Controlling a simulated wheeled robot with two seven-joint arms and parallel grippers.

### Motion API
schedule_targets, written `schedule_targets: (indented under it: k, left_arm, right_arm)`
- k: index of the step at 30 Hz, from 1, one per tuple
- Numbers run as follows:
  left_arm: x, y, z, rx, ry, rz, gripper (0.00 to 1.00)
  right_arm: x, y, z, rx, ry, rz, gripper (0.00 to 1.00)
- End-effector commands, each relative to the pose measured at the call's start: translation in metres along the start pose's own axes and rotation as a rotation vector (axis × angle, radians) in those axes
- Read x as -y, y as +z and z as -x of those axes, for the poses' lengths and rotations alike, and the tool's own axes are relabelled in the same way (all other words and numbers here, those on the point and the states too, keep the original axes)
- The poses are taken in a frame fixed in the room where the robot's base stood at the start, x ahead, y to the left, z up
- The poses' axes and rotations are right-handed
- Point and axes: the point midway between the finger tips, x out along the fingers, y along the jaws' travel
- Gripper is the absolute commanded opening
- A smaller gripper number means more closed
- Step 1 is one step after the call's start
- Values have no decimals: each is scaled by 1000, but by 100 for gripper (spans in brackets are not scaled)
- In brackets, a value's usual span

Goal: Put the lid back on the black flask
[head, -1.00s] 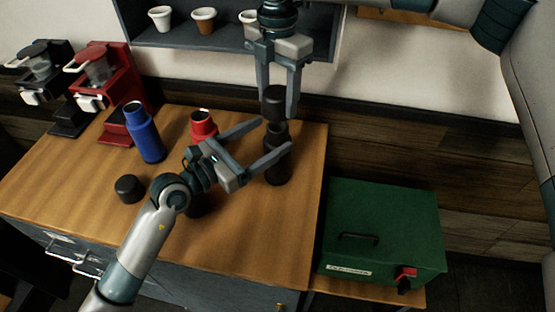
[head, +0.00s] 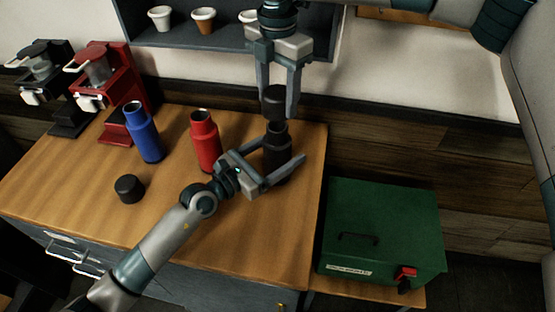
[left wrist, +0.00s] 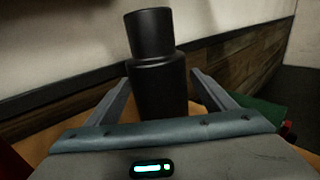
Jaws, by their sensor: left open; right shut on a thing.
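The black flask (head: 277,142) stands upright near the table's right edge. My right gripper (head: 277,108) is above it, shut on a black lid (head: 274,97). The lid is over the flask's neck; I cannot tell if they touch. My left gripper (head: 278,154) is open, with its fingers on either side of the flask's body. In the left wrist view the flask (left wrist: 160,90) stands between the open fingers, slightly tilted in the picture, and its lower part is hidden by the gripper's body.
A red flask (head: 205,145) and a blue flask (head: 146,137), both without lids, stand to the left. A loose black lid (head: 129,189) lies on the table (head: 80,200). Coffee brewers stand at the far left. A green box (head: 385,225) sits right of the table.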

Motion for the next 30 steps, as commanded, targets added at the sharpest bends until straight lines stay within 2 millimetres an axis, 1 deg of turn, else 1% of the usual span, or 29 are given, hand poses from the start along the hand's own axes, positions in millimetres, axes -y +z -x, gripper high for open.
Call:
schedule_targets:
  k: [1,3,7,11,19,20,21,23,24,27,30]
  left_arm:
    - [0,1,-7,1,0,0,77]
    - [0,0,-14,1,-1,0,77]
    - [0,0,-23,0,0,0,77]
    - [0,0,-27,0,0,0,77]
    - [0,0,-27,0,0,0,77]
    - [0,0,-27,0,0,0,70]
    - [0,0,-27,0,0,0,60]
    - [0,0,-27,0,0,0,46]
    - [0,0,-27,0,0,0,36]
    - [0,0,-27,0,0,0,14]
    - [0,0,-27,0,0,0,14]
  right_arm:
    - [0,0,0,0,0,0,31]
    - [0,0,0,0,0,0,31]
    - [0,0,0,0,0,0,31]
    - [0,0,0,0,0,0,31]
    - [0,0,0,0,0,0,31]
    - [0,0,0,0,0,0,31]
    - [0,0,0,0,0,0,31]
    - [0,0,0,0,0,0,31]
    - [0,0,0,0,0,0,31]
    - [0,0,0,0,0,0,31]
    - [0,0,-1,0,0,0,31]
